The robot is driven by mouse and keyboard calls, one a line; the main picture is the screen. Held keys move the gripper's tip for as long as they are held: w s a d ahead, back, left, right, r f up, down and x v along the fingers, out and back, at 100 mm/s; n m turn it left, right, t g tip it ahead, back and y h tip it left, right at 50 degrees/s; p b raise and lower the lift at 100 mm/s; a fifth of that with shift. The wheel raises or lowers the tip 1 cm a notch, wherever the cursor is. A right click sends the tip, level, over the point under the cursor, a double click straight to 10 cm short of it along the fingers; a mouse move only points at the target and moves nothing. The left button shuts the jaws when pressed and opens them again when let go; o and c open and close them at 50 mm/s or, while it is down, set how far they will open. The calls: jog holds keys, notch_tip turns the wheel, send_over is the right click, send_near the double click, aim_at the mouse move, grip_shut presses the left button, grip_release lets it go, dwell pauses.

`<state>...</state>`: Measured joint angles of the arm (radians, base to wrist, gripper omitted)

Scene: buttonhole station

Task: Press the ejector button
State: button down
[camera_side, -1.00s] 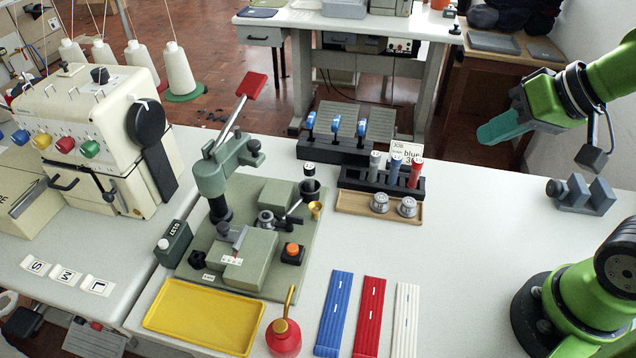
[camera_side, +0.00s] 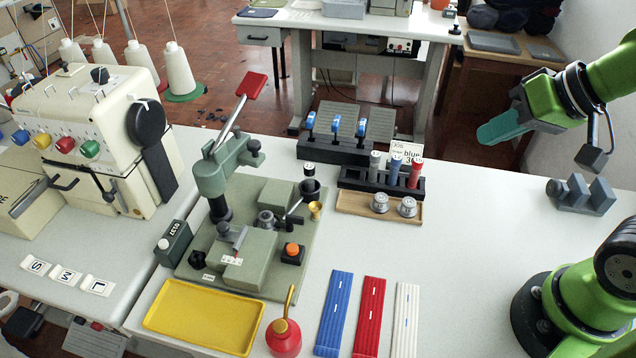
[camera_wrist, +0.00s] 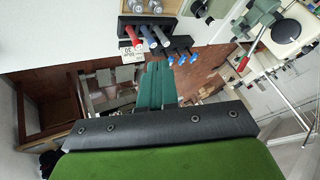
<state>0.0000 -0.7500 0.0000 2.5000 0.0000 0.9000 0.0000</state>
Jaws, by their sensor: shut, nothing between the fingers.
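The orange ejector button (camera_side: 292,249) sits on a small black box on the green press plate, right of the press block. It stands clear of everything and nothing touches it. My gripper (camera_side: 482,138) is at the upper right in the side view, far from the button. Its teal fingers are shut and empty, held in the air above the back right of the table. In the wrist view the teal fingers (camera_wrist: 155,66) lie together, side by side. I cannot make out the button in the wrist view.
The press with its red-knobbed lever (camera_side: 251,86) stands left of the button. A black rack of spools (camera_side: 382,180) and a wooden tray (camera_side: 350,204) lie between gripper and press. A yellow tray (camera_side: 203,317), red oiler (camera_side: 284,337) and strips are in front.

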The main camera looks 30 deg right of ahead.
jog(key=shift+a, duration=0.1)
dwell(0.4)
jog(key=m+t+y, duration=0.1)
jog(key=m+y, duration=0.1)
jog(key=m, duration=1.6)
send_over(296, 252)
notch_tip(296, 252, down, 10)
jog(key=shift+f, duration=4.35)
